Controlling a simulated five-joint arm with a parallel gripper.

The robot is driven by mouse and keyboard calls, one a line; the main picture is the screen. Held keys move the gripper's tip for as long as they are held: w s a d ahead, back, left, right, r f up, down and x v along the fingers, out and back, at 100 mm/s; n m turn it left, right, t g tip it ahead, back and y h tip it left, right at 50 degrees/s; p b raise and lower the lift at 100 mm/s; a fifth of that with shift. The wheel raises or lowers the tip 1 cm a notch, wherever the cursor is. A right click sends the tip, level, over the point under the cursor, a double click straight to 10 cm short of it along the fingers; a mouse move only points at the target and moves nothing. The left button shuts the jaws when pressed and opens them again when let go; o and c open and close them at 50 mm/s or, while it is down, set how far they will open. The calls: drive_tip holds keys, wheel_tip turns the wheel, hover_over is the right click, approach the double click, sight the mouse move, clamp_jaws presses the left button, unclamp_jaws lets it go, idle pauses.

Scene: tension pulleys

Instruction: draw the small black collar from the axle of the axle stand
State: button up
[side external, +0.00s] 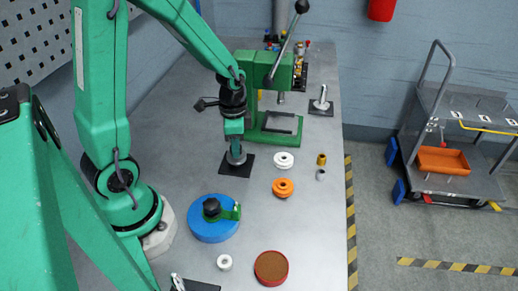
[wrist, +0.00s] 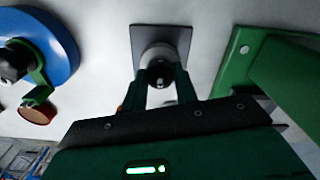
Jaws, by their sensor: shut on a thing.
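The axle stand, with a dark square plate (wrist: 146,37) and a pale grey round body (wrist: 156,55), is under my gripper in the wrist view. Its plate (side external: 228,169) also shows in the side view, left of the green press. My gripper (wrist: 160,80) points down over the stand, one finger on each side of the small black collar (wrist: 159,74), and is shut on it. The collar appears in line with the grey body; whether it is still around the axle is hidden. In the side view my gripper (side external: 236,150) hides the collar and axle.
The green press (side external: 267,70) stands close behind and right. White (side external: 283,160) and orange (side external: 283,187) pulleys lie to the right. A blue round fixture (side external: 208,230) is in front, with a red-rimmed brown dish (side external: 271,268) beyond it. Another stand (side external: 321,103) is at the back right.

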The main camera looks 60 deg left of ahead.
drive_tip(key=shift+r, duration=2)
idle(1.2)
drive_tip(key=shift+r, duration=0.6)
drive_tip(key=shift+r, duration=0.2)
drive_tip(key=shift+r, duration=1.85)
drive_tip(key=shift+w, duration=0.1)
drive_tip(key=w+d+r+n, duration=0.4)
drive_tip(key=w+d+n, duration=0.2)
drive_tip(key=w, duration=0.3)
drive_tip(key=shift+w+r, duration=0.3)
drive_tip(key=shift+w, duration=0.05)
drive_tip(key=shift+d, duration=0.15)
